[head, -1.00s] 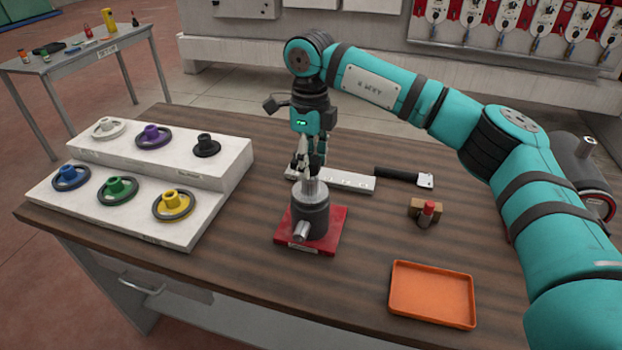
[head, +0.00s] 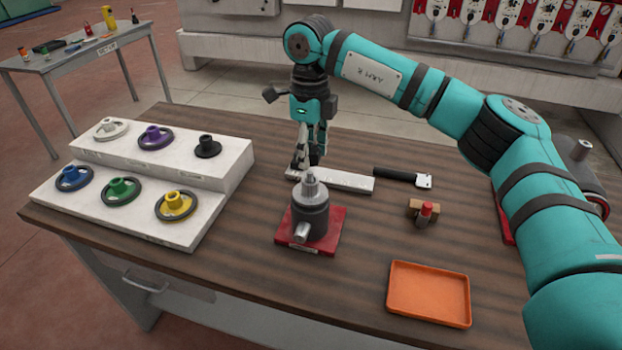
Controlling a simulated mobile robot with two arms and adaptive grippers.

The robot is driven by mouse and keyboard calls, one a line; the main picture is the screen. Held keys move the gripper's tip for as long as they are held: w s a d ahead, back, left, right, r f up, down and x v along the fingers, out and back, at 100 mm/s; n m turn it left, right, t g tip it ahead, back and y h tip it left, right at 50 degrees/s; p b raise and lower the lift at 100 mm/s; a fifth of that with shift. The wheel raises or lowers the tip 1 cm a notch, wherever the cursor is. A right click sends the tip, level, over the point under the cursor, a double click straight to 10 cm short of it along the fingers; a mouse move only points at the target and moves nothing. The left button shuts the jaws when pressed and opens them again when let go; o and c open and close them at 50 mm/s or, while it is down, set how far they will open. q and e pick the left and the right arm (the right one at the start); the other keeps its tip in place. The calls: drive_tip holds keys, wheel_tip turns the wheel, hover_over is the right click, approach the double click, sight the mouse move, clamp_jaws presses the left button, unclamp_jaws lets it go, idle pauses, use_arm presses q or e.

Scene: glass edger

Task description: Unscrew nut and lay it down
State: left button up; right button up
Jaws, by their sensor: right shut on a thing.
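A dark grey cylindrical spindle head (head: 310,212) with a bright stepped metal tip stands upright on a red base plate (head: 332,236) in the middle of the table. My right gripper (head: 308,162) points down just behind and above the spindle tip, apart from it as far as I can tell. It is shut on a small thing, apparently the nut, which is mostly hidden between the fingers. A white flat bar (head: 345,181) lies behind the spindle, partly behind the fingers. An orange tray (head: 429,315) lies empty at the front right. My left gripper is out of view.
A white stepped stand (head: 222,168) at left holds several coloured handwheels. A black-handled tool (head: 398,177) and a small brown block with a red-tipped piece (head: 424,210) lie to the right. Bare wood separates the spindle from the tray.

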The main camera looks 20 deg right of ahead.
drive_tip(key=shift+r, duration=0.3)
drive_tip(key=shift+r+p, duration=1.4)
drive_tip(key=shift+r, duration=0.55)
drive_tip(key=shift+f, duration=0.1)
